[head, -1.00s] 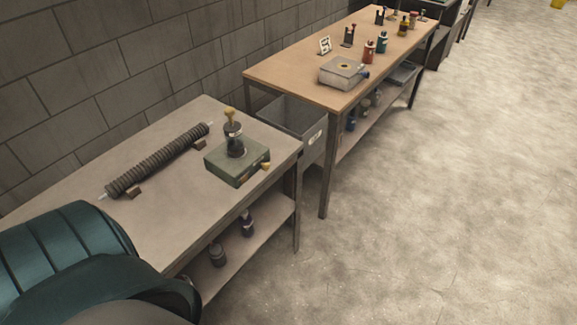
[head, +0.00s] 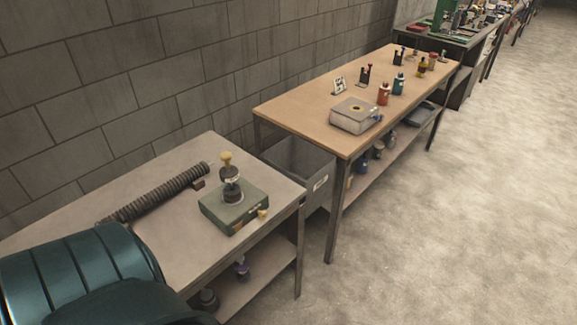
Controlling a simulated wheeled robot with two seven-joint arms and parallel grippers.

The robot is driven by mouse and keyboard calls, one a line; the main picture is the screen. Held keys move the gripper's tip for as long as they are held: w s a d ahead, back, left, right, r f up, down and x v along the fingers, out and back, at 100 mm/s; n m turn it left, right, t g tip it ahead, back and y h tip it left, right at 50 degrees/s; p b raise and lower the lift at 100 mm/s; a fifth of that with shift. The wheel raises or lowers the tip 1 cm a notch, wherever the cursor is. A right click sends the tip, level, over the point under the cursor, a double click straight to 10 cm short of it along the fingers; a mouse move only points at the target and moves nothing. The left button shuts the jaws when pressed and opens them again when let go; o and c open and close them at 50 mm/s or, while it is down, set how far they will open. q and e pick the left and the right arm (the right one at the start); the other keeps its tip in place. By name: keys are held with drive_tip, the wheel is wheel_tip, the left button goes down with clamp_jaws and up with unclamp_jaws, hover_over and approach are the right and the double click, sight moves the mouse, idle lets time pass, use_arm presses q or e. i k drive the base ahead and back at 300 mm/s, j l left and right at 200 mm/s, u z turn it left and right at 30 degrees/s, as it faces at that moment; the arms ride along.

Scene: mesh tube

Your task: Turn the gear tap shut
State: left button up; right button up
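I cannot tell for sure which thing is the gear tap. A green box (head: 226,216) sits on the near grey table, with a dark upright post (head: 231,186) on it topped by a yellow knob (head: 226,157). A small yellow knob (head: 263,213) sticks out of the box's side. A grey box (head: 352,120) with a round mark on top and a small blue part at its right side sits on the farther wooden table. Neither of my grippers is in view.
A dark ribbed tube (head: 160,192) lies on the near table (head: 180,238). A grey bin (head: 310,170) stands between it and the wooden table (head: 290,108). Several bottles, one red (head: 384,94), stand there. Open concrete floor (head: 460,220) lies to the right.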

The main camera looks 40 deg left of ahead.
sight(262, 214)
drive_tip(key=i+z, duration=0.15)
drive_tip(key=i, duration=1.25)
drive_tip(key=i+u, duration=0.25)
drive_tip(key=i, duration=0.45)
drive_tip(key=i+l+u, duration=0.25)
drive_tip(key=i, duration=0.4)
drive_tip(key=i+j+u, duration=0.1)
drive_tip(key=i+u, duration=0.15)
drive_tip(key=i, duration=0.3)
drive_tip(key=i+u, duration=0.25)
drive_tip(key=i, duration=0.35)
drive_tip(key=u, duration=3.95)
